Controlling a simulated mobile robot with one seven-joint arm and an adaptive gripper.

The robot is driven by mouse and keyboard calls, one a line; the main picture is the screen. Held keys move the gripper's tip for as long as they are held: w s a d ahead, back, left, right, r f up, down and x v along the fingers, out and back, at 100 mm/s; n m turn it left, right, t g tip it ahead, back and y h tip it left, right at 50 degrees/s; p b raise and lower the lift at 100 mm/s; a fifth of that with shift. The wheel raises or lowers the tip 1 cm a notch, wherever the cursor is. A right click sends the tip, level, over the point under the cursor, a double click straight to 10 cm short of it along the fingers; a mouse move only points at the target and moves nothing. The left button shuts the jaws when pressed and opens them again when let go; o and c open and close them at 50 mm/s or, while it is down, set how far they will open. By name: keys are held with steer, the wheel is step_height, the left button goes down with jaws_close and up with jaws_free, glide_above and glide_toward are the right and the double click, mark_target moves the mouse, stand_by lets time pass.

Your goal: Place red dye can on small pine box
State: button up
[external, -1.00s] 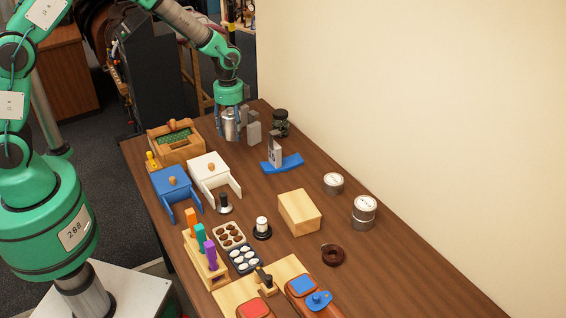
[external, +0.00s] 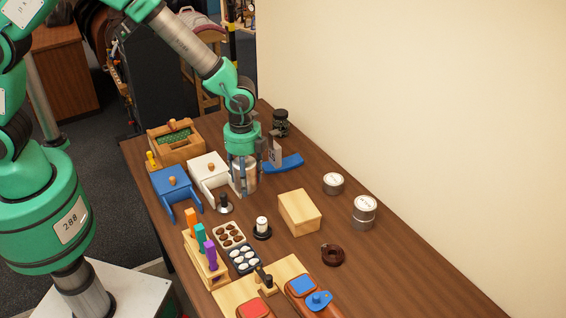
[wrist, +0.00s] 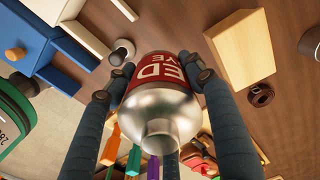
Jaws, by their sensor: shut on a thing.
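My gripper (external: 245,180) is shut on the red dye can (external: 244,172), a silver can that hangs over the table near the white drawer box.
A white drawer box (external: 209,171) and a blue one (external: 175,188) stand open at left. A blue curved stand (external: 284,164) is behind the gripper. Two silver tins (external: 333,183) (external: 364,210) are right of the pine box. A brown ring (external: 332,255) lies in front.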

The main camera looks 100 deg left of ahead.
steer(key=shift+w+d+r+m, duration=0.1)
steer(key=shift+w+d+m, duration=0.1)
steer(key=shift+d, duration=0.55)
steer(key=shift+w+d+m, duration=0.1)
steer(key=shift+w+d, duration=0.1)
steer(key=shift+d, duration=0.55)
steer(key=shift+w, duration=0.15)
glide_above(299, 205)
steer(key=shift+w+f, duration=0.1)
steer(key=shift+f, duration=0.6)
steer(key=shift+d+f, duration=0.1)
steer(key=shift+f, duration=0.05)
steer(key=shift+f, duration=1.65)
steer(key=shift+f, duration=0.15)
steer(key=o, duration=1.5)
